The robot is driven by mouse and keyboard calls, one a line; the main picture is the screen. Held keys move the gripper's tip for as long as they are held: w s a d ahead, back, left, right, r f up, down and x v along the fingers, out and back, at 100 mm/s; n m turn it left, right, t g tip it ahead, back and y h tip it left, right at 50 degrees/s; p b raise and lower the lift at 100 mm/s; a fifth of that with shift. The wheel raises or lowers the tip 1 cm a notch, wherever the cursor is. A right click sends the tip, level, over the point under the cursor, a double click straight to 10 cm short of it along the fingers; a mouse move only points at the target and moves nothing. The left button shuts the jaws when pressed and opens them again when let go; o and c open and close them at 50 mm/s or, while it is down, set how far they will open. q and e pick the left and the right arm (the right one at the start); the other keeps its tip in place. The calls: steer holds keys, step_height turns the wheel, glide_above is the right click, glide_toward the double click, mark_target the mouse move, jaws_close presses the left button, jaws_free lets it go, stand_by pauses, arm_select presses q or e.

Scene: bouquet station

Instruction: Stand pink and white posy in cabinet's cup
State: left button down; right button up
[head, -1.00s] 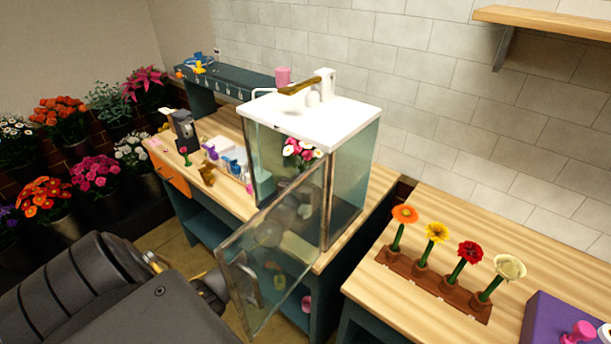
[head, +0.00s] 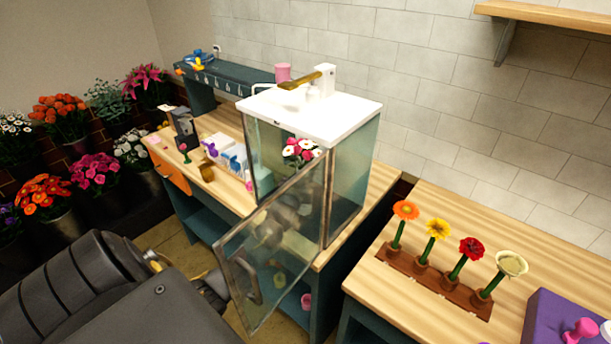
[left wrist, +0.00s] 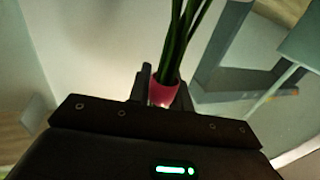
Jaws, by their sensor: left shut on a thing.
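The pink and white posy (head: 301,152) shows its blooms inside the glass cabinet (head: 345,185), behind the glass in the head view. In the left wrist view its green stems (left wrist: 184,42) rise from a pink sleeve-like piece (left wrist: 164,93). My left gripper (left wrist: 165,84) is shut on that piece. In the head view my left arm passes behind the open glass door (head: 275,250), and the gripper is blurred by the glass. The cabinet's cup cannot be made out. My right gripper is out of view.
The cabinet has a white top (head: 315,112) bearing a tap-like fitting (head: 322,80). A wooden rack (head: 440,285) with several single flowers stands on the right table. Several small items crowd the counter left of the cabinet. Flower buckets (head: 62,212) stand at far left.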

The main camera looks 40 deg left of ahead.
arm_select(q)
steer(key=shift+f, duration=0.25)
stand_by(0.4)
steer(key=shift+f+b, duration=0.35)
steer(key=shift+b, duration=0.05)
steer(key=shift+f+b, duration=0.4)
steer(key=shift+f, duration=0.25)
stand_by(0.4)
steer(key=c, duration=0.6)
jaws_free()
steer(key=shift+c, duration=0.2)
steer(key=shift+s, duration=0.1)
